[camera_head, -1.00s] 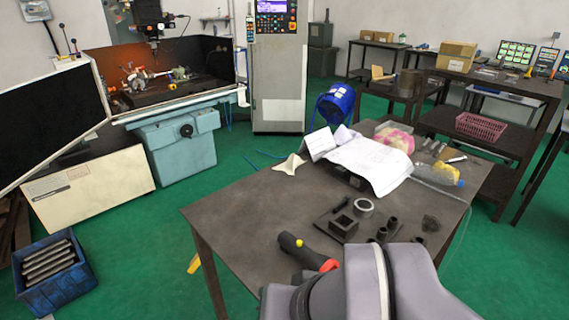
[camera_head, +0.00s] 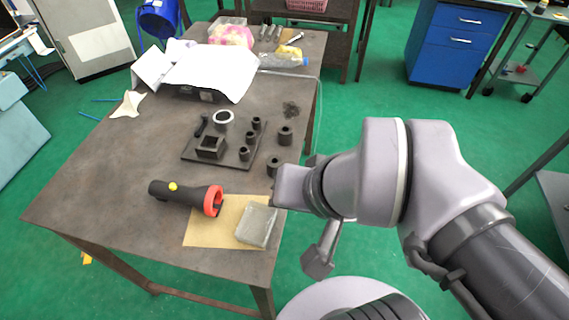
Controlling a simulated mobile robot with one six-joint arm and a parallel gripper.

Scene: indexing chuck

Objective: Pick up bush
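Several dark hollow cylindrical bushes show in the head view. Two stand on the bare table right of a dark square plate (camera_head: 190,155): a farther bush (camera_head: 285,136) and a nearer bush (camera_head: 274,167). Smaller bushes stand upright on the plate, such as one bush (camera_head: 250,137) in its right part. A square block with an opening (camera_head: 210,148) and a dark handle-like piece (camera_head: 201,124) are also on the plate. The end of my arm, with my gripper (camera_head: 277,188), is close to the nearer bush. The fingers cannot be made out, nor whether they touch it.
A black and red flashlight (camera_head: 185,194) and a clear box (camera_head: 257,225) lie at the table's near end, the box on brown paper (camera_head: 208,234). A light ring (camera_head: 223,118), papers (camera_head: 215,70) and a bottle (camera_head: 282,60) lie farther back.

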